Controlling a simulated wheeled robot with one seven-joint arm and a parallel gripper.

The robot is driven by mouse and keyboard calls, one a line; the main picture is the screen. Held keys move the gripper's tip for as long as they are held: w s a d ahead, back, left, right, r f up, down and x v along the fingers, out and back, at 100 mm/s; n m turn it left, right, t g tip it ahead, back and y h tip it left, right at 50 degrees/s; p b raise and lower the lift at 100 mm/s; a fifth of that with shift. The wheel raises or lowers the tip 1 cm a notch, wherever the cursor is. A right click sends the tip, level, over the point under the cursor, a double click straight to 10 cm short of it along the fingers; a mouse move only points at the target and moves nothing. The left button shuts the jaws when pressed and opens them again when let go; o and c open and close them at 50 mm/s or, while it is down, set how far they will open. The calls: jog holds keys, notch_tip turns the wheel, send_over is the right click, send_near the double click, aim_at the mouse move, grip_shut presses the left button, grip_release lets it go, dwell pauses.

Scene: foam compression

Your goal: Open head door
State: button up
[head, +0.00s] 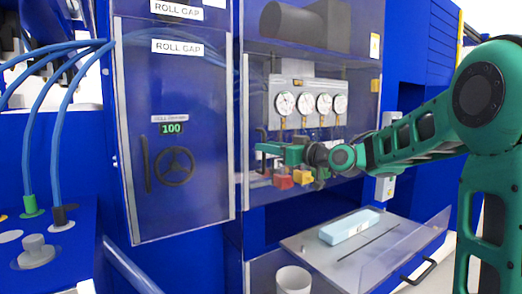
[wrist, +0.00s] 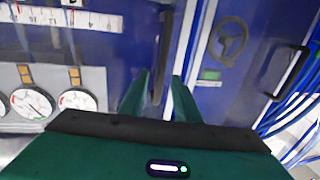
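The likely head door is the clear panel (head: 350,75) in front of the pressure gauges; it looks shut. Its dark upright bar handle (wrist: 164,45) shows in the wrist view near the door's edge. My gripper (head: 261,148) is at this edge in the head view, in front of the gauge area. In the wrist view my gripper (wrist: 161,76) has its two green fingers apart, one on each side of the handle's line. The lower end of the handle shows between them. I cannot tell whether either finger touches it.
Below, a sloping clear-covered tray (head: 310,245) holds a pale blue block (head: 348,227). Blue hoses (head: 60,130) hang at the far left.

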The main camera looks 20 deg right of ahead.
jog(key=shift+x, duration=1.25)
jog(key=shift+c, duration=0.5)
